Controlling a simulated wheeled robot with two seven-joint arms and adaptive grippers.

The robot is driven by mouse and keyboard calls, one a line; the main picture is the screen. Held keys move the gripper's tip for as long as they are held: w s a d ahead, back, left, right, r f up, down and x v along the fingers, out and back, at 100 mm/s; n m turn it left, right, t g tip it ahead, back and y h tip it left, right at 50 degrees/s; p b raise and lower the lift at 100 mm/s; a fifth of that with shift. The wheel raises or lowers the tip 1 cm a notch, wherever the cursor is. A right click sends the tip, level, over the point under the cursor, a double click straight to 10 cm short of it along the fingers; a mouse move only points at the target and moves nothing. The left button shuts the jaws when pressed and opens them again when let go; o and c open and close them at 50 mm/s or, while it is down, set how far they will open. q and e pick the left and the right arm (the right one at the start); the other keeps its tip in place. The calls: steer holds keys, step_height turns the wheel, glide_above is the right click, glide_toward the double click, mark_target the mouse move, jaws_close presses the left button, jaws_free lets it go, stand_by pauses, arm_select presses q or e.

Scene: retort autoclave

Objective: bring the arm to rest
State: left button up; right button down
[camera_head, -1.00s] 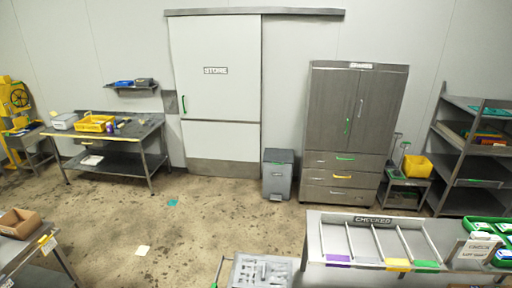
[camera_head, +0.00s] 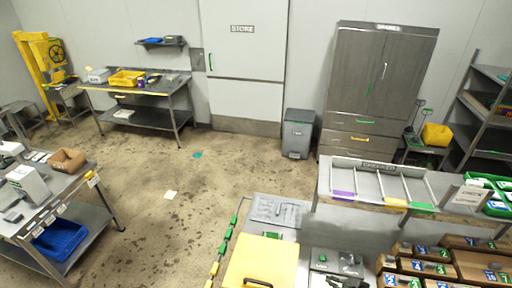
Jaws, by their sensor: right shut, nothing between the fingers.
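My right gripper (camera_head: 346,282) shows only as a small dark shape at the bottom edge of the head view, in front of a grey unit. It is shut with nothing in it. Most of it and its arm are cut off by the frame. My left gripper is not in view.
A yellow lid (camera_head: 262,262) with a dark handle and a grey unit (camera_head: 322,259) with a green button are close in front. Wooden boxes with numbered tags (camera_head: 484,267) stand at right, below the CHECKED shelf (camera_head: 325,191). A table (camera_head: 75,187) with a blue bin (camera_head: 60,240) is at left. Open floor (camera_head: 150,215) lies between.

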steer(key=s+a+r+m+h, duration=0.2)
steer(key=s+a+m, duration=0.4)
steer(key=s+d+m+g+h, duration=0.1)
steer(key=s+d+m+g, duration=0.2)
steer(key=s, duration=0.4)
steer(key=s+d+r+m+h, duration=0.1)
steer(key=s+d+m, duration=0.25)
steer(key=s, duration=0.35)
steer(key=s+d+m+g+h, duration=0.1)
steer(key=s+d+m+g, duration=0.1)
steer(key=s+d, duration=0.3)
step_height(320, 180, down, 40)
steer(key=s+a+b, duration=0.2)
steer(key=b, duration=0.9)
arm_select(q)
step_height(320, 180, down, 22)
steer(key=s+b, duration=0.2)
steer(key=b, duration=0.8)
steer(key=shift+b, duration=0.4)
arm_select(e)
steer(key=s+f+g, duration=0.1)
steer(key=s+f, duration=0.9)
steer(key=f, duration=0.4)
steer(key=s+f+n+g, duration=0.1)
steer(key=s+f, duration=0.9)
steer(key=f, duration=0.5)
steer(key=shift+a+f, duration=0.15)
